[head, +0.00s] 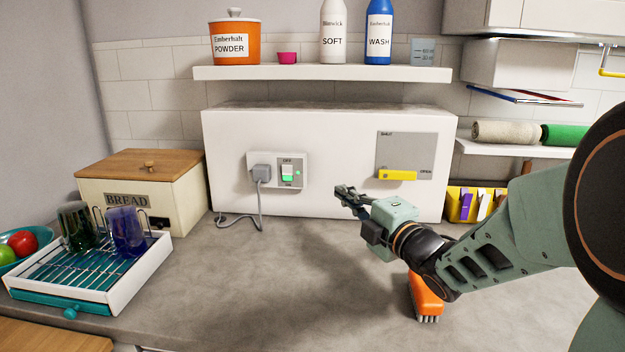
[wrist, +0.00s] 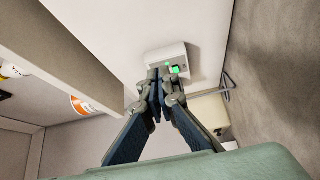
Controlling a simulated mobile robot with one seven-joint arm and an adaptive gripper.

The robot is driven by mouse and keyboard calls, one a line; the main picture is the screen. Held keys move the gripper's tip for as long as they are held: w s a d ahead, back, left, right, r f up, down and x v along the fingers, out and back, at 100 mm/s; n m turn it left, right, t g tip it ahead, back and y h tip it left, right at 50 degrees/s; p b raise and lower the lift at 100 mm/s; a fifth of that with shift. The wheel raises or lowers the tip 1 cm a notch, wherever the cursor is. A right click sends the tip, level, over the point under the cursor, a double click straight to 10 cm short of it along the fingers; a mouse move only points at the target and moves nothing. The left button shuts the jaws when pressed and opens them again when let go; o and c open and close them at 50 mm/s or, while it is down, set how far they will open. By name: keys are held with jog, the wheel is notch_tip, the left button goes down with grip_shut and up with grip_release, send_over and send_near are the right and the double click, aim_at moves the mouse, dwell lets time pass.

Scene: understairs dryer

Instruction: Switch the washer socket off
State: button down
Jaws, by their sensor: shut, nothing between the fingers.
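The washer socket (head: 278,171) is a white plate on the front of the white box behind the counter. A grey plug (head: 262,173) sits in its left part, with a cord looping down to the counter. Its rocker switch (head: 288,173) has OFF printed above and a green part at the lower end; a small green light shows beside it. My gripper (head: 345,190) is shut and empty, to the right of the socket and apart from it. In the wrist view the fingertips (wrist: 159,76) point toward the socket (wrist: 167,57) and hide part of it.
A grey panel (head: 407,150) with a yellow lever (head: 397,175), marked SHUT and OPEN, is right of the socket. A shelf (head: 325,73) with bottles overhangs. A bread box (head: 140,190), dish rack (head: 90,270) and orange brush (head: 427,295) stand around the counter. The counter's middle is clear.

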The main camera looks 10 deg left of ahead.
jog(key=s+a+n+g+y, duration=0.1)
jog(key=s+a+n+y, duration=0.2)
jog(key=a, duration=0.2)
jog(key=shift+s+a+f+g, duration=0.15)
jog(key=shift+s+f+g, duration=0.15)
jog(key=shift+s+g, duration=0.1)
jog(key=shift+w, duration=0.1)
send_near(283, 169)
jog(key=a, duration=0.4)
jog(key=shift+w+a+r, duration=0.1)
jog(key=shift+w, duration=0.9)
jog(key=shift+w+a+r, duration=0.1)
jog(key=shift+w, duration=0.85)
